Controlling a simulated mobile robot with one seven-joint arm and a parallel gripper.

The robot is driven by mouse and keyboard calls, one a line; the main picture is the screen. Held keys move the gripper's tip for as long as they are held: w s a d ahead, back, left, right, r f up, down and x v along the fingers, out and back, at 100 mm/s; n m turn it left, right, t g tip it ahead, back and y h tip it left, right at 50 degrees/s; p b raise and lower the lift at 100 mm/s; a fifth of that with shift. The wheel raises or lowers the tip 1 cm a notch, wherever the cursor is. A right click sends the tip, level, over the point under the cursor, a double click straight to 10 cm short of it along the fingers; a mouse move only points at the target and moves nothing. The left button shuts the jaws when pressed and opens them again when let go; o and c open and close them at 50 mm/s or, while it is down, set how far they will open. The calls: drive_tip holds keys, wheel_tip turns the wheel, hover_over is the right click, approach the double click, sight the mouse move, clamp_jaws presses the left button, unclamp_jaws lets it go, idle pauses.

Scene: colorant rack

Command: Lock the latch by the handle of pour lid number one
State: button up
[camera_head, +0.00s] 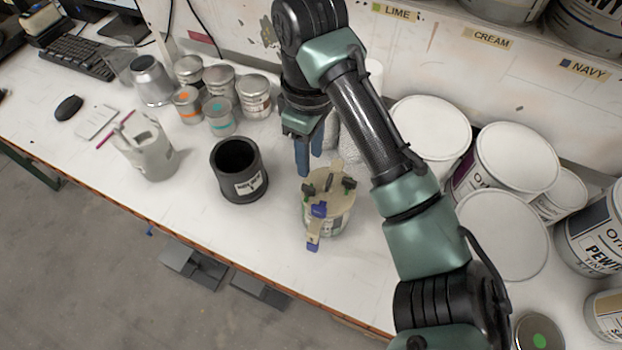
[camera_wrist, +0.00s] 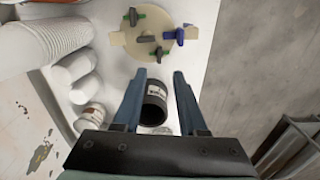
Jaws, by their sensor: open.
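A can with a beige pour lid (camera_head: 325,186) stands on the white bench in the head view. The lid has several dark knobs with green parts, a blue piece (camera_head: 318,209) at its front and a beige tab with a blue end sticking out at the front. In the wrist view the lid (camera_wrist: 140,40) is at the top, with the blue piece (camera_wrist: 180,35) on its right. My gripper (camera_head: 310,165) is open and empty, fingers pointing down, above and to the left of the lid. The wrist view shows both fingers (camera_wrist: 160,76) apart. I cannot read any lid number.
An open black container (camera_head: 237,170) stands left of the lid; it also shows between my fingers in the wrist view (camera_wrist: 154,103). Small tins (camera_head: 220,116) and a cup with a stick (camera_head: 145,147) are farther left. Large white-lidded cans (camera_head: 430,127) crowd the right. The bench's front edge is clear.

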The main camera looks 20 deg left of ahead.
sight(311, 188)
wheel_tip(311, 188, down, 7)
drive_tip(key=shift+s+f+b, duration=0.1)
drive_tip(key=shift+f+b, duration=0.1)
drive_tip(key=shift+b, duration=0.95)
drive_tip(key=shift+f+p, duration=0.3)
drive_tip(key=shift+f, duration=0.8)
drive_tip(key=shift+c, duration=0.2)
clamp_jaws()
